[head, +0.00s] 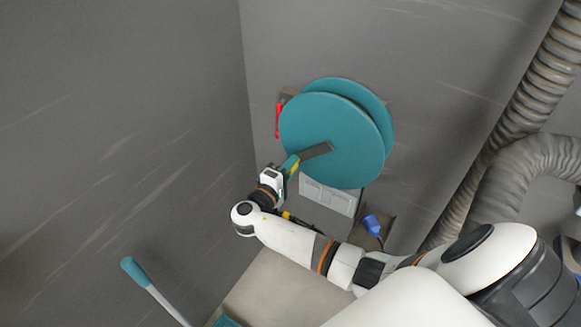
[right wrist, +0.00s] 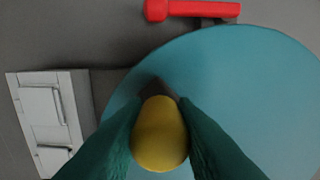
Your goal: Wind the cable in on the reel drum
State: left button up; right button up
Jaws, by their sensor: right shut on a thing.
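The reel drum (head: 328,140) is a pair of teal discs on the wall; its face also fills much of the right wrist view (right wrist: 235,90). A dark crank arm (head: 319,151) reaches from the disc's middle toward the lower left. My right gripper (head: 291,164) is at the crank's outer end. In the right wrist view its green fingers are shut on the yellow crank knob (right wrist: 160,133). A blue plug (head: 372,224) hangs below the reel with a short dark length of cable under it. Cable between the discs is hidden. My left gripper is out of view.
A red lever (head: 278,120) is at the reel's left edge. A white wall box (head: 328,194) with two covers is just below the drum. Ribbed grey hoses (head: 510,120) run down the right. A teal-handled rod (head: 134,270) stands lower left.

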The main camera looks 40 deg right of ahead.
jog(key=o, duration=0.4)
jog(key=shift+s+d+f, duration=0.25)
jog(key=shift+s+f, duration=0.2)
jog(key=shift+s, duration=0.15)
jog(key=shift+s+d+f, duration=0.25)
jog(key=shift+s+f, duration=0.15)
jog(key=shift+s, duration=0.25)
jog(key=shift+s+d+f, duration=0.25)
jog(key=shift+s+f, duration=0.2)
jog(key=shift+s, duration=0.15)
jog(key=shift+s+d+f+p, duration=0.15)
jog(key=shift+s+d+p, duration=0.15)
jog(key=shift+s, duration=0.4)
jog(key=shift+s+d+f+p, duration=0.1)
jog(key=shift+s+d+p, duration=0.2)
jog(key=shift+s, duration=0.45)
jog(key=shift+s+d+f+p, duration=0.15)
jog(key=shift+s+d+p, duration=0.15)
jog(key=shift+s, duration=0.4)
jog(key=o, duration=0.7)
jog(key=shift+o, duration=0.2)
